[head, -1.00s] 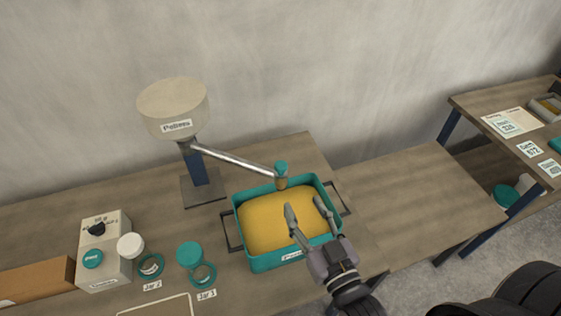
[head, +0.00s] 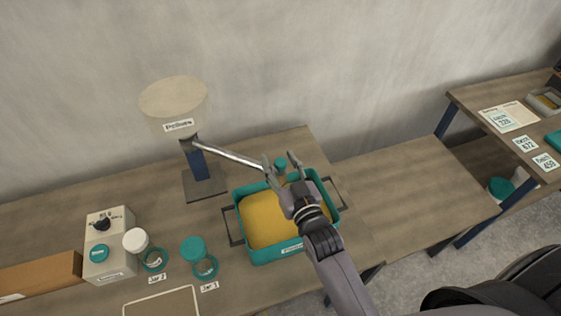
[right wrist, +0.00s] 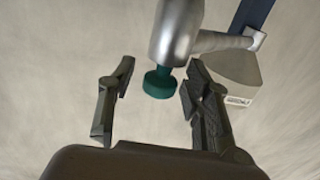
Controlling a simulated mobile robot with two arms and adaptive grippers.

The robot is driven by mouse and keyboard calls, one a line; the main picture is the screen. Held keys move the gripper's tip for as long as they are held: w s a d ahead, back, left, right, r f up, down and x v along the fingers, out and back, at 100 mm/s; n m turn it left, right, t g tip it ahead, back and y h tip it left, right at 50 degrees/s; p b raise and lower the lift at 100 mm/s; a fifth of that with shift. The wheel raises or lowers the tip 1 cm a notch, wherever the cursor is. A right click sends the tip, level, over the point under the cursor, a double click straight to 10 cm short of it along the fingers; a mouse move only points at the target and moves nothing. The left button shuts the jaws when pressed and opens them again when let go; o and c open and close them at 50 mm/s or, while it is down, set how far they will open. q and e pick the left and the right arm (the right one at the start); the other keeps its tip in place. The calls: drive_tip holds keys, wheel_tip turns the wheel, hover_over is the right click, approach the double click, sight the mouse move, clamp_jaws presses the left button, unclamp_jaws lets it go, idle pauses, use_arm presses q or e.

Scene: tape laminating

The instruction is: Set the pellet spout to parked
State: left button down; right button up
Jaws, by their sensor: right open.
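The pellet dispenser has a pale round hopper (head: 175,108) labelled Pellets on a blue post. Its metal spout (head: 230,154) slants out to the right, with its outer end over the teal tub (head: 263,258) of yellow pellets. A teal knob (head: 281,163) sits at the spout's end. My right gripper (head: 280,168) is open around the spout end and partly hides it. In the right wrist view the knob (right wrist: 159,83) lies between the two spread fingers (right wrist: 160,70), apart from the left one and very near the right one. My left gripper is not in view.
A white box (head: 108,262) with a teal button and black dial stands at the left, beside a cardboard box (head: 40,275). Jars with teal and white lids stand in front. The bench right of the tub is clear. A side table (head: 500,150) holds cards.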

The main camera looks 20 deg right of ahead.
clamp_jaws()
idle(0.5)
